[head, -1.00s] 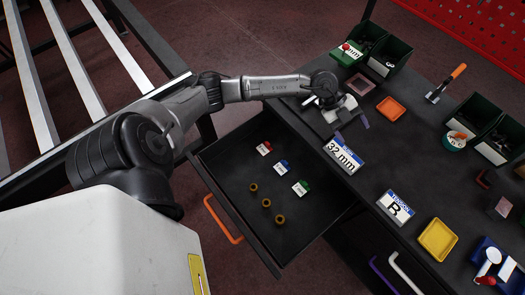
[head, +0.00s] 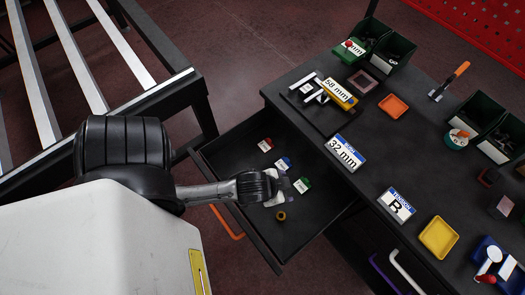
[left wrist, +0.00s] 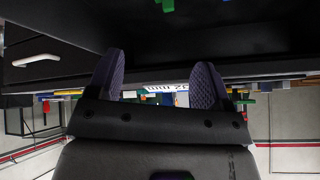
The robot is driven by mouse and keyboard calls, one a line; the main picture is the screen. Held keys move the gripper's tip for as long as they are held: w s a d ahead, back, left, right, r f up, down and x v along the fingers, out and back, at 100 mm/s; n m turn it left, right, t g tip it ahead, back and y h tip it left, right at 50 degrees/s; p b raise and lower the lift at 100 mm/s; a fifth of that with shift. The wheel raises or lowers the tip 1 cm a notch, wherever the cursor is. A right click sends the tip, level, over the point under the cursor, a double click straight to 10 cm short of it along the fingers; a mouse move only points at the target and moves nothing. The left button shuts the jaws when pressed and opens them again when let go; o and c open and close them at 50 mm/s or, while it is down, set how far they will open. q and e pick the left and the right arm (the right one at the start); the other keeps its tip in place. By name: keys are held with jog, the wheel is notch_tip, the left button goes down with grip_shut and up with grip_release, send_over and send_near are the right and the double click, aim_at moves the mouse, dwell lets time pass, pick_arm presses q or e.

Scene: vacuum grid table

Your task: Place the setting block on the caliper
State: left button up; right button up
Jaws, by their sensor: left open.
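Three small pieces with white labels lie in the open drawer: one red (head: 265,145), one blue (head: 283,163) and one green (head: 303,185). I cannot read their labels or tell which is the setting block. The silvery caliper (head: 311,88) lies on a dark plate at the table's far left corner, beside a yellow "58 mm" sign (head: 340,93). My left gripper (left wrist: 158,66) is open, with nothing between its purple fingers. In the head view it is over the drawer, just left of the green piece, its fingers mostly hidden by the wrist. My right gripper is not in view.
The drawer (head: 310,228) also holds brass rings; one ring (head: 280,216) shows and my arm covers the others. A "32 mm" sign (head: 345,152) stands at the table edge. An orange tray (head: 393,106), a yellow tray (head: 438,238) and dark bins (head: 480,117) stand on the table.

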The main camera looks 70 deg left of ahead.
pick_arm(q)
jog(key=s+d+f+m+g+h, duration=0.1)
jog(key=s+d+g, duration=0.1)
jog(key=s, duration=0.5)
jog(key=shift+d+g+h, duration=0.25)
jog(key=shift+g+h, duration=0.05)
jog(key=shift+g, duration=0.3)
